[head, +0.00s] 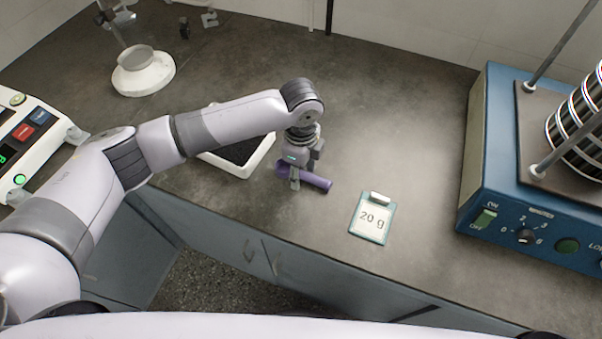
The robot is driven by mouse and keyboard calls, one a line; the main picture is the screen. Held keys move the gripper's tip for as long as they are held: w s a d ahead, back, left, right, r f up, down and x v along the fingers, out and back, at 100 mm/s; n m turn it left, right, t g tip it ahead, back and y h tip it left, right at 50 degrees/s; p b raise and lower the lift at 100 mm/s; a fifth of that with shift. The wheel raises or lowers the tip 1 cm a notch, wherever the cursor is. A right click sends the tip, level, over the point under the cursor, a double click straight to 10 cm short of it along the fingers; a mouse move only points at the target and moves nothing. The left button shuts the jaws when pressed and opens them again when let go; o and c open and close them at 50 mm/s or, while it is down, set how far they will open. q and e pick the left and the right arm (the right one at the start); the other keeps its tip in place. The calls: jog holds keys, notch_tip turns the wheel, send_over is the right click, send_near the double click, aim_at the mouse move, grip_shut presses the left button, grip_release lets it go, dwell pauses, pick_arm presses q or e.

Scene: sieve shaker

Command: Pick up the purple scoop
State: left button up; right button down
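The purple scoop (317,181) lies on or just above the dark counter, near its front edge, in the middle of the head view. My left gripper (295,184) points down over it, with its fingers at the scoop's left part. The fingers overlap the scoop in the picture. They are too small to tell whether they are closed on it. My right gripper is out of the picture.
A white tray (262,152) with dark contents sits left of the scoop. A "20 g" card (372,218) lies to the right. A blue sieve shaker (482,140) stands far right, a white device (45,150) far left, and a stand with a white base (143,78) behind.

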aim_at(301, 172)
pick_arm(q)
grip_shut()
dwell(0.3)
jog(key=shift+r, duration=0.2)
notch_tip(301, 172, up, 20)
jog(key=b, duration=0.1)
jog(key=shift+f, duration=0.15)
dwell(0.3)
jog(key=c, duration=0.6)
grip_release()
grip_shut()
